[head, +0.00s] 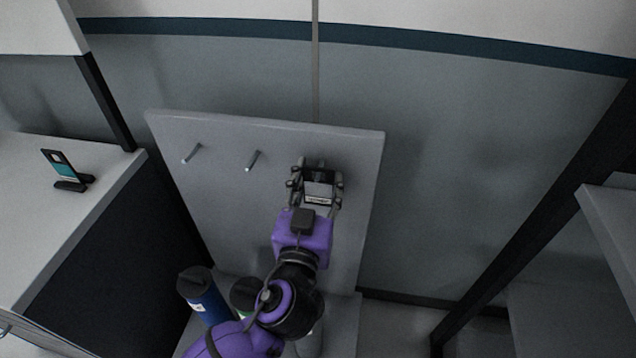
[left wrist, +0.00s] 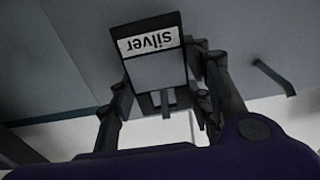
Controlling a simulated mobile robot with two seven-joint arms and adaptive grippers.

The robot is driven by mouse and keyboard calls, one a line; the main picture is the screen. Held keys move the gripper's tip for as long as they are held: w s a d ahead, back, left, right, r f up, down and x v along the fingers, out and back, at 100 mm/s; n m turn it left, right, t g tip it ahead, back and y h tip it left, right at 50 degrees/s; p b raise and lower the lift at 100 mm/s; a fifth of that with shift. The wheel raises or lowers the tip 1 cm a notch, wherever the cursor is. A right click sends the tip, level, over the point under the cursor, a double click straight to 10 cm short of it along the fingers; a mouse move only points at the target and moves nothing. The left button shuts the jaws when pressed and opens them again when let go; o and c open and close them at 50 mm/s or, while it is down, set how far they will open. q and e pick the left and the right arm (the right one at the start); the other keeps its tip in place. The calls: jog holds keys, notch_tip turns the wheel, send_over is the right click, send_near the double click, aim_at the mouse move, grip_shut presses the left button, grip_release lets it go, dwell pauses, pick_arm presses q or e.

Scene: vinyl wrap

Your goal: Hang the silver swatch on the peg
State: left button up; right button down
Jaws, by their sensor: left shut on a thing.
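The silver swatch (head: 319,188) is a grey card with black ends and a white label. My left gripper (head: 317,178) is shut on it, a finger at each side edge, in front of the right part of the grey pegboard (head: 220,215). In the left wrist view the swatch (left wrist: 158,72) appears upside down with "silver" readable. A short grey peg (left wrist: 167,103) shows at its black hole end; I cannot tell whether it passes through the hole. Two bare pegs, the left (head: 191,153) and middle (head: 253,160), stand to the left. My right gripper is out of view.
A teal swatch (head: 64,168) stands in a black holder on the left counter (head: 25,215). A blue bottle (head: 205,300) and a green-labelled bottle (head: 243,292) stand below the board, near my arm. The wall right of the board is clear.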

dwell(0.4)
pick_arm(q)
jog(key=o, duration=1.2)
jog(key=shift+s+a+f, duration=0.1)
jog(key=shift+s+a, duration=0.05)
jog(key=shift+s, duration=0.45)
jog(key=s+a, duration=0.2)
jog(key=s, duration=0.8)
jog(key=shift+s, duration=0.3)
jog(key=shift+f, duration=0.15)
